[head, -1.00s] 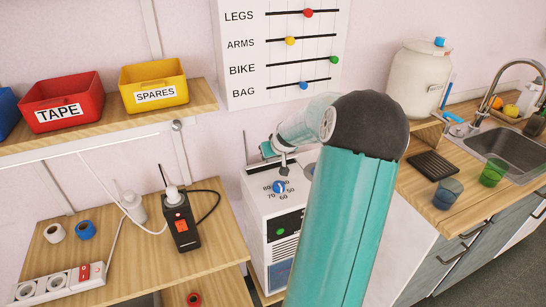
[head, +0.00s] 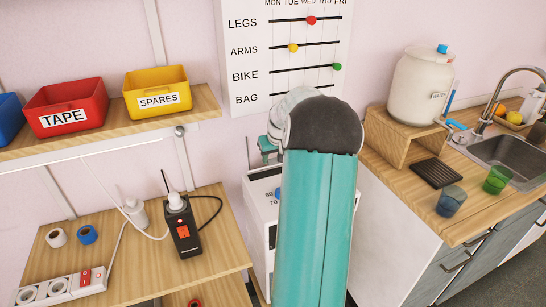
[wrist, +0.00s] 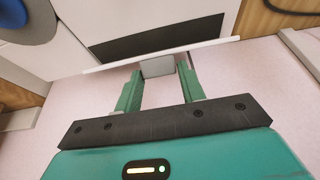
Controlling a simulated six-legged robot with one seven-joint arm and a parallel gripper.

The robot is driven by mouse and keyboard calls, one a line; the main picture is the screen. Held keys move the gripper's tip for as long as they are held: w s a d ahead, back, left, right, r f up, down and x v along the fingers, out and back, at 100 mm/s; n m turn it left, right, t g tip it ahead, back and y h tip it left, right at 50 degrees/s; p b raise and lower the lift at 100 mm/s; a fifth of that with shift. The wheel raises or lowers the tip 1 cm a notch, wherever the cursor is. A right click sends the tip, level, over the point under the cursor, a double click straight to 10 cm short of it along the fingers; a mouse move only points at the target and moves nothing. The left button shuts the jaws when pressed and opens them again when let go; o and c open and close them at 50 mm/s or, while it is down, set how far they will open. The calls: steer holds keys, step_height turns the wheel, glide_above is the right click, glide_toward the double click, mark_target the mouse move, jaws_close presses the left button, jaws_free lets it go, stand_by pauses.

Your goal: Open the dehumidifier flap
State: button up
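The dehumidifier (head: 257,214) is a white box between the wooden shelf and the counter. My arm hides most of its front in the head view. Its top and blue dial (head: 277,194) show only partly. In the wrist view its white surface (wrist: 75,48) has a long dark strip (wrist: 150,38), and the blue dial (wrist: 28,18) is at the upper left. A small grey tab (wrist: 157,67) sticks out at the white edge. My gripper (wrist: 160,72) has its green fingers apart, one on each side of the tab. I cannot tell whether they touch it. Whether the flap is open is unclear.
A wooden shelf (head: 150,272) with a black-and-red device (head: 183,228) stands left of the dehumidifier. The counter (head: 400,200) with cups and a sink is to the right. A wall chart (head: 260,60) hangs behind.

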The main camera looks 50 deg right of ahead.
steer(key=o, duration=0.3)
steer(key=shift+r, duration=0.15)
steer(key=v, duration=1.3)
steer(key=shift+s+a+r, duration=0.15)
steer(key=shift+r, duration=0.1)
